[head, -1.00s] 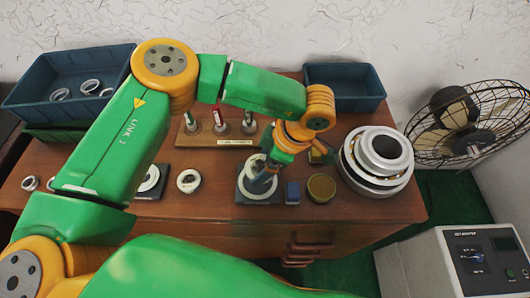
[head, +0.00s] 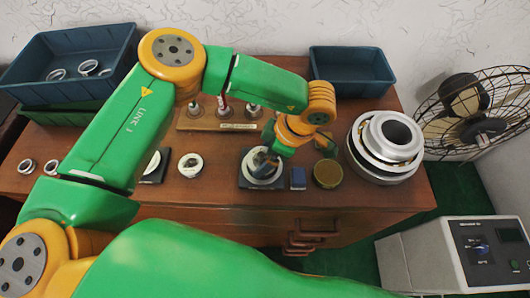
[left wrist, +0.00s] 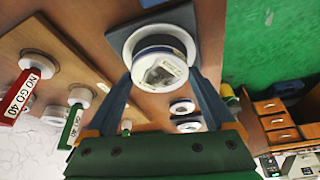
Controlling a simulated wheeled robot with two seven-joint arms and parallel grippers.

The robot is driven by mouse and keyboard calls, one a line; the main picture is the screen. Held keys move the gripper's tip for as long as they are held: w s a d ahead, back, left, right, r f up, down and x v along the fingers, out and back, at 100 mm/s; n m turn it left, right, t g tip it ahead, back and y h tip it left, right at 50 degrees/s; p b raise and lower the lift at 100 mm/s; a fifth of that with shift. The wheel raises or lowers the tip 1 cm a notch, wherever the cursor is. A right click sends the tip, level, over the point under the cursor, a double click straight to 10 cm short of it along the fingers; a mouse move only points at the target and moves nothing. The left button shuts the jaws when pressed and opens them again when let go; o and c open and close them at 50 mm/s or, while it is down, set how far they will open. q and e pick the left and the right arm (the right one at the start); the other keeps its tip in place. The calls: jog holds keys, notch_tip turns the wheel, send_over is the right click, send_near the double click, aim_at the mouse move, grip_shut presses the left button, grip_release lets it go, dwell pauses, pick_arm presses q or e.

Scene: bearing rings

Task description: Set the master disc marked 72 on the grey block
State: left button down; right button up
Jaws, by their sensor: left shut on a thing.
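My left gripper (head: 265,163) points down over a dark grey square block (head: 246,182) near the table's front edge. In the left wrist view its fingers (left wrist: 163,88) are shut on a white disc (left wrist: 160,72) with a printed label, too blurred to read. The disc is over a wider pale round seat on the grey block (left wrist: 118,38); I cannot tell whether it rests there. Another pale disc with a dark centre (head: 190,163) lies to the left on the table. My right gripper is not in view.
A small blue block (head: 298,179) and a brass-coloured round tin (head: 327,174) stand close right of the grey block. Stacked bearing rings (head: 388,146) are farther right. A wooden gauge stand (head: 215,122) is behind. Blue bins (head: 350,72) line the back.

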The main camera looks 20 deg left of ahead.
pick_arm(q)
jog(key=shift+f+b, duration=0.95)
jog(key=shift+f, duration=0.1)
grip_release()
jog(key=b+v, duration=0.1)
jog(key=v, duration=0.6)
jog(key=shift+r, duration=0.15)
